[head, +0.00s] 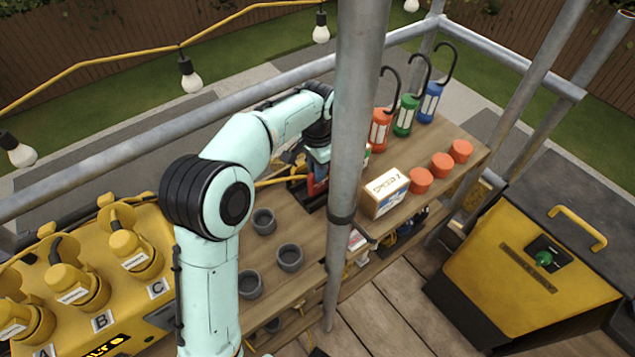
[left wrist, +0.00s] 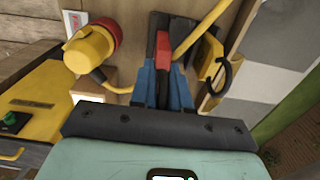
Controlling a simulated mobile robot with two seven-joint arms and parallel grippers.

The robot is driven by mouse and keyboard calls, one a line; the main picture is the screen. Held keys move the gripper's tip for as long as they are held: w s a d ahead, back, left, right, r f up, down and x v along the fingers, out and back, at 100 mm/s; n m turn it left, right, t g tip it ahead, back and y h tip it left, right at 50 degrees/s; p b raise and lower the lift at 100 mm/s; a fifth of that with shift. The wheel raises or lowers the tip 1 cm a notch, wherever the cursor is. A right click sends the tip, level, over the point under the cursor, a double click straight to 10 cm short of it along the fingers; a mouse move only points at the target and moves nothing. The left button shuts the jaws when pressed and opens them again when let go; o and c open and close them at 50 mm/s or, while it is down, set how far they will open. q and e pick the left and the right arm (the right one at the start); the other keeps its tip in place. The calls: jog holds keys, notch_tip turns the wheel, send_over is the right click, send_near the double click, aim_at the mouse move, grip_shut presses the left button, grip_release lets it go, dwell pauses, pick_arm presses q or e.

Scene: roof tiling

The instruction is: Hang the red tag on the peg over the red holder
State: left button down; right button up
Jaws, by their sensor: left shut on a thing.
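My left gripper (left wrist: 167,88) is shut on a red piece (left wrist: 163,48), with its blue fingers on either side. The piece is mostly hidden, so I cannot tell whether it is the red tag. A dark block lies just past it. In the head view the left gripper (head: 317,170) is low over the wooden bench, partly hidden by a grey pole. A red cylinder with a white label and black hook (head: 380,130) stands right of the pole. I cannot tell whether it is the red holder. I make out no peg. My right gripper is not in view.
The grey pole (head: 350,120) stands close by my left forearm. Green (head: 405,116) and blue (head: 430,102) hooked cylinders, a white box (head: 385,192) and orange cups (head: 441,164) are on the bench (head: 300,235). A yellow-and-red plug (left wrist: 92,48) lies beside the gripper.

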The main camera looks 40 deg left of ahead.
pick_arm(q)
notch_tip(320, 180, down, 5)
jog(key=shift+r, duration=0.1)
dwell(0.4)
jog(key=shift+f, duration=0.25)
jog(key=c, duration=1.1)
grip_release()
